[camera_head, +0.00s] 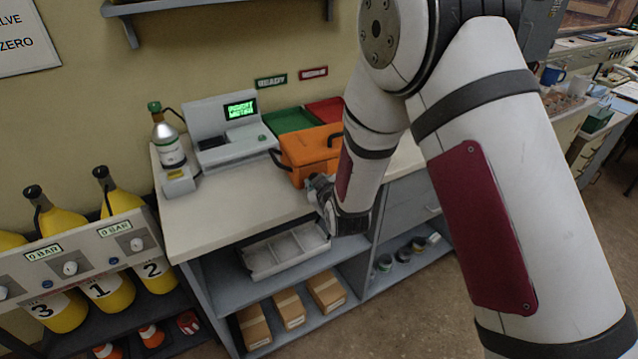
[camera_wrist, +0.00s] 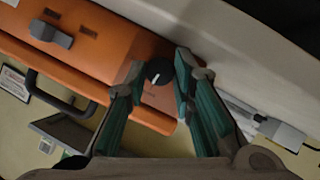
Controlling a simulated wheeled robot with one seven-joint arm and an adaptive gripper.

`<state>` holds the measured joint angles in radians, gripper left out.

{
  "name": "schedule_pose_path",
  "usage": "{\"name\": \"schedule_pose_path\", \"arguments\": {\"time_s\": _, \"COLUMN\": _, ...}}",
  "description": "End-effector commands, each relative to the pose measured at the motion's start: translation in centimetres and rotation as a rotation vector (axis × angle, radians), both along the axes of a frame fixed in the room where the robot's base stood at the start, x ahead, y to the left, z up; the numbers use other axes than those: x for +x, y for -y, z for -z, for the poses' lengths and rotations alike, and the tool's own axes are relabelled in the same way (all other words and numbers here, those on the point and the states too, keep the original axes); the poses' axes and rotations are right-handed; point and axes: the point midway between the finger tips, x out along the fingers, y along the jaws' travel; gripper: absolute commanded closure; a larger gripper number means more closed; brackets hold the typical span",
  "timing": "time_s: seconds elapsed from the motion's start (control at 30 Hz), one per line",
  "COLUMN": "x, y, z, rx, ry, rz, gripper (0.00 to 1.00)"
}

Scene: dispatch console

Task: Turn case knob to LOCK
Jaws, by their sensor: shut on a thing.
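The orange case (camera_head: 308,148) stands on the light counter with its front towards me. It fills the upper left of the wrist view (camera_wrist: 120,42). Its round black knob (camera_wrist: 159,72) carries a white pointer line and sits near one end of the case front. My gripper (camera_wrist: 161,76) is shut on the knob, with a green-padded finger on each side. In the head view my gripper (camera_head: 323,192) is at the front of the case and hides the knob. No LOCK lettering can be read in either view.
A grey latch (camera_wrist: 50,34) and a dark handle (camera_wrist: 58,98) are on the case. A grey console (camera_head: 225,128) and a gas bottle (camera_head: 167,140) stand left. The counter's front left (camera_head: 225,205) is clear.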

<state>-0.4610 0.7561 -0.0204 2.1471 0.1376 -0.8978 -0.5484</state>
Motion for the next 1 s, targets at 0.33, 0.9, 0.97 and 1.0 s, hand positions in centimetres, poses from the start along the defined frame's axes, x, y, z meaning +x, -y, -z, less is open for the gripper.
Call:
{"name": "schedule_pose_path", "arguments": {"time_s": 0.33, "x": 0.0, "y": -0.1, "z": -0.1, "rx": 0.002, "ry": 0.001, "rz": -0.002, "gripper": 0.68}}
{"name": "schedule_pose_path", "arguments": {"time_s": 0.9, "x": -4.9, "y": 1.5, "z": -2.5, "rx": 0.002, "ry": 0.000, "rz": -0.002, "gripper": 0.68}}
{"name": "schedule_pose_path", "arguments": {"time_s": 0.97, "x": -6.0, "y": 1.9, "z": -3.0, "rx": 0.002, "ry": 0.000, "rz": -0.004, "gripper": 0.68}}
{"name": "schedule_pose_path", "arguments": {"time_s": 1.0, "x": -6.7, "y": 2.1, "z": -3.4, "rx": 0.002, "ry": 0.002, "rz": -0.003, "gripper": 0.68}}
